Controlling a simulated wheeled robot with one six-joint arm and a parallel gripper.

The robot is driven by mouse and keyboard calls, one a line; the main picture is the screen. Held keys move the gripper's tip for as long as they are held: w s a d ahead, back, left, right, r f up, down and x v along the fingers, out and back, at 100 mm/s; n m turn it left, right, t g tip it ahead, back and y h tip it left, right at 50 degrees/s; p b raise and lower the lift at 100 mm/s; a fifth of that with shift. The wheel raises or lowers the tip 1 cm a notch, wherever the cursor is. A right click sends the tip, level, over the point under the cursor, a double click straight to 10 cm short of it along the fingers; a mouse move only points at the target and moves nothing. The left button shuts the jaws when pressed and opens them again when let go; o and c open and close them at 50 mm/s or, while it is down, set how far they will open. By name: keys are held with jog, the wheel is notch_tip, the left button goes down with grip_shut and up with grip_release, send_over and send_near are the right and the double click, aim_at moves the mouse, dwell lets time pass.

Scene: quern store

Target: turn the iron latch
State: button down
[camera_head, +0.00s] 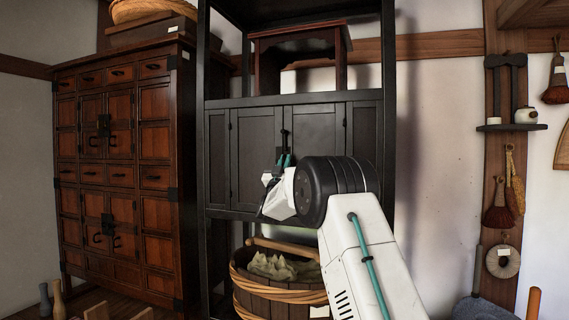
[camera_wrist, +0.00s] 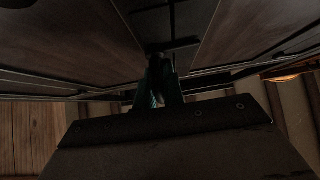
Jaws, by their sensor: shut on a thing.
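The iron latch (camera_head: 284,139) is a dark upright piece at the middle of the black cabinet's two doors (camera_head: 313,140), where they meet. The doors look shut. My gripper (camera_head: 285,160) is at the lower part of the latch, its teal fingers shut on it. In the wrist view the fingers (camera_wrist: 163,72) close together at the latch, with a dark bar of the latch (camera_wrist: 180,46) just beyond them. The gripped part is mostly hidden by the fingers and by shadow.
A wooden tub (camera_head: 262,292) with pale cloth-like contents stands below the doors. A brown wooden chest (camera_head: 128,190) stands at the left. A small red-brown stand (camera_head: 346,47) sits on the shelf above. Brushes (camera_head: 497,214) hang on the right wall.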

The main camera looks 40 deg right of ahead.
jog(key=shift+m+g+h, duration=0.4)
jog(key=shift+m+g, duration=0.2)
jog(key=shift+m, duration=0.1)
jog(key=c, duration=1.5)
grip_release()
jog(key=v, duration=0.8)
